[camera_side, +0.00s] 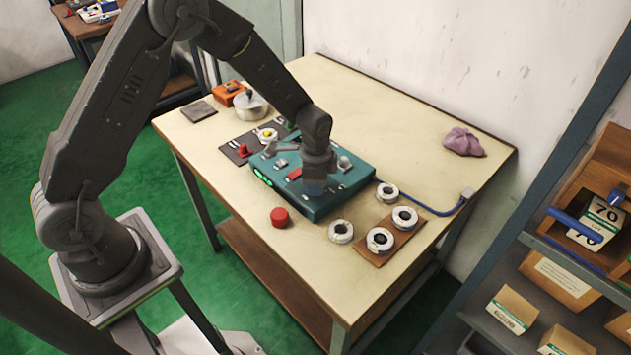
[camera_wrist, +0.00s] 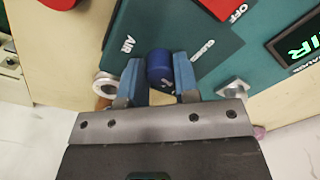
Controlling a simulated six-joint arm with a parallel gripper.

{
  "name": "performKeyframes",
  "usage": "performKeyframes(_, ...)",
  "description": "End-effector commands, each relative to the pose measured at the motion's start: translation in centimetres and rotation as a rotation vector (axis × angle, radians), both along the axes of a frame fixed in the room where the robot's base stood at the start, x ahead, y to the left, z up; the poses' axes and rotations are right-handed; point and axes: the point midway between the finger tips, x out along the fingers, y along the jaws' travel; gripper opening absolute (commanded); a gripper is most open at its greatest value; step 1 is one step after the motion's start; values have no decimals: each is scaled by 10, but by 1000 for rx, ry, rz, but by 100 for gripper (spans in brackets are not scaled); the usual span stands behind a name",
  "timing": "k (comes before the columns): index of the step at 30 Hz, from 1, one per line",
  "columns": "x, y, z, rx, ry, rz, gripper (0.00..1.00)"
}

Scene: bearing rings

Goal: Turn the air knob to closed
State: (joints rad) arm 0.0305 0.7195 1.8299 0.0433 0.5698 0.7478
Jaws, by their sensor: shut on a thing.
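The air knob (camera_wrist: 160,68) is a small dark blue cylinder in the wrist view, on a dark teal panel beside the printed words AIR and CLOSED. My gripper (camera_wrist: 160,82) has its two blue fingers on either side of the knob and is shut on it. In the side view my gripper (camera_side: 316,186) reaches down onto the front right part of the teal control box (camera_side: 282,199), hiding the knob there. I cannot tell from the wrist view exactly which way the knob points.
On the box are a red switch (camera_wrist: 222,7) marked OFF and a green-lit display (camera_wrist: 302,42). A red cylinder (camera_side: 279,217) and a loose ring (camera_side: 340,231) lie in front. A brown board (camera_side: 377,257) bears rings. A purple cloth (camera_side: 463,142) lies at the back right.

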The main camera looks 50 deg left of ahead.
Motion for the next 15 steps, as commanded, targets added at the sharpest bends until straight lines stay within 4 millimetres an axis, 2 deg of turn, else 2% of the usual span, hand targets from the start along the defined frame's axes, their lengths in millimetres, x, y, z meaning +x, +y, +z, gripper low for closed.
performKeyframes(15, 1, -1, 1, -1, -4, 488, 5)
